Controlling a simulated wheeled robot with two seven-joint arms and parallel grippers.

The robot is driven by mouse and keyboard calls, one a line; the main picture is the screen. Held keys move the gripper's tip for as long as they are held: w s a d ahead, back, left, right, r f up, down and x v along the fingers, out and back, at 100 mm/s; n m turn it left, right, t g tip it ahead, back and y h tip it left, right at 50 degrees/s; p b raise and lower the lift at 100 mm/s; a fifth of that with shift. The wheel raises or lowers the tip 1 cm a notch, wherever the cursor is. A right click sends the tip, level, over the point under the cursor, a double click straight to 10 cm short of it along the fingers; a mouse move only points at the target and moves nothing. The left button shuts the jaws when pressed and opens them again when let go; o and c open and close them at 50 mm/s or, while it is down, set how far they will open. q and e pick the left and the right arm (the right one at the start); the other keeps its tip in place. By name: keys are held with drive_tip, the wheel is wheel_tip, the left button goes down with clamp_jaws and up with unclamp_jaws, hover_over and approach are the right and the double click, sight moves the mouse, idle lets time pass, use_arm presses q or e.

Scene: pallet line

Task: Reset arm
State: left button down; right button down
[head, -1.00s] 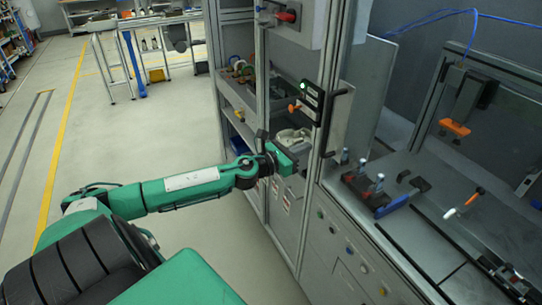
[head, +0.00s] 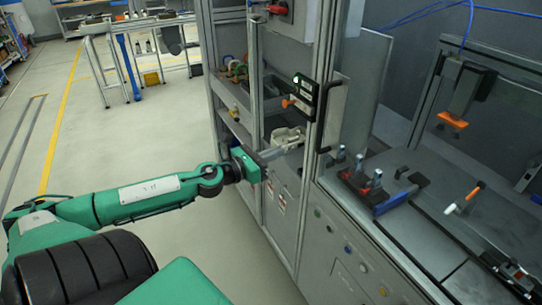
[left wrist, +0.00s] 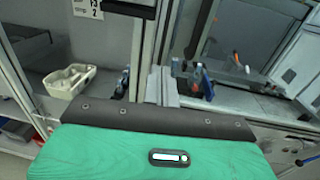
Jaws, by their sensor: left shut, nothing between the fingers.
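My green left arm (head: 150,190) reaches in from the left in the head view, at the front of the metal cabinet. My left gripper (head: 290,149) points right, toward the cabinet and its door frame. Its grey fingers are together with nothing between them. In the left wrist view the shut fingers (left wrist: 161,86) stick out beyond the dark edge of my green hand. My right gripper shows in neither view.
A beige moulded tray (head: 287,136) sits on the cabinet shelf close to my left gripper; it also shows in the left wrist view (left wrist: 70,80). A door with a black handle (head: 330,115) stands just right. Clamps (head: 372,185) stand on the workbench. Open floor (head: 110,130) lies left.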

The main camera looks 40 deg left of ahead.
use_arm(q)
drive_tip(key=shift+s+a, duration=0.15)
drive_tip(key=shift+s, duration=0.15)
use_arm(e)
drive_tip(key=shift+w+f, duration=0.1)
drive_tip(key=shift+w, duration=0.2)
